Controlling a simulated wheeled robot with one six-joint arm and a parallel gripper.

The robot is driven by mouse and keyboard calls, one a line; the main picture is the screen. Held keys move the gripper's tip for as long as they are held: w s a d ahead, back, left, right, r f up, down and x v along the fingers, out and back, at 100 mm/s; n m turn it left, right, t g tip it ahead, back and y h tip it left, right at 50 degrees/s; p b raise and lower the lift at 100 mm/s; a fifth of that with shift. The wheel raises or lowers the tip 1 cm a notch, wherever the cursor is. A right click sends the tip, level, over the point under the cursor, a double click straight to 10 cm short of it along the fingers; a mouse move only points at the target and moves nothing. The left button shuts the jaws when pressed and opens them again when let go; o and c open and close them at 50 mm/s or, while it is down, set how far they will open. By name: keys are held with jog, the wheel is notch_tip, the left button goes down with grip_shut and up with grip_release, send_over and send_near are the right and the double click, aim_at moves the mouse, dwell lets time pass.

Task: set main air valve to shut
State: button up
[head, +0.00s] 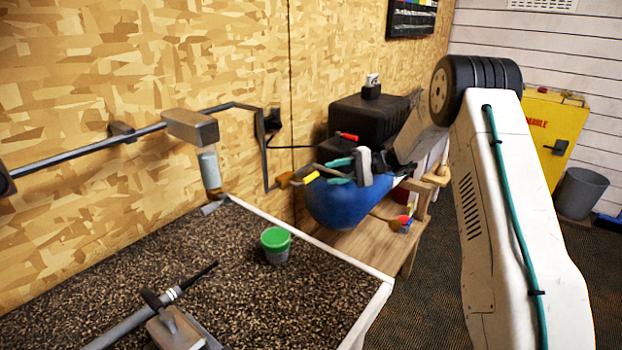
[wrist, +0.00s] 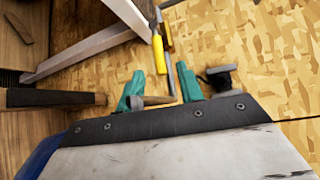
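The main air valve shows in the head view as a brass-coloured body (head: 285,181) at the foot of the wall pipe, with a yellow lever handle (head: 311,177) pointing right. In the wrist view the yellow handle (wrist: 159,54) stands above the fingers, its lower end close to the gap between the tips. My gripper (head: 337,171) has teal fingers, just right of the handle in the head view. In the wrist view my gripper (wrist: 160,72) is open, with its fingers apart. I cannot tell whether a finger touches the handle.
A blue tank (head: 345,204) lies below my gripper, with a dark compressor housing (head: 360,119) behind. A red handle (head: 348,137) is just above. The wall is close behind the valve.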

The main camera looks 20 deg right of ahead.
aim_at(315, 177)
jog(key=shift+w+a+f, duration=0.1)
jog(key=shift+a+f, duration=0.1)
jog(key=shift+a, duration=0.05)
jog(key=a, duration=0.4)
jog(key=w+a+f, duration=0.1)
jog(key=a, duration=0.2)
jog(key=shift+c, duration=0.4)
grip_shut()
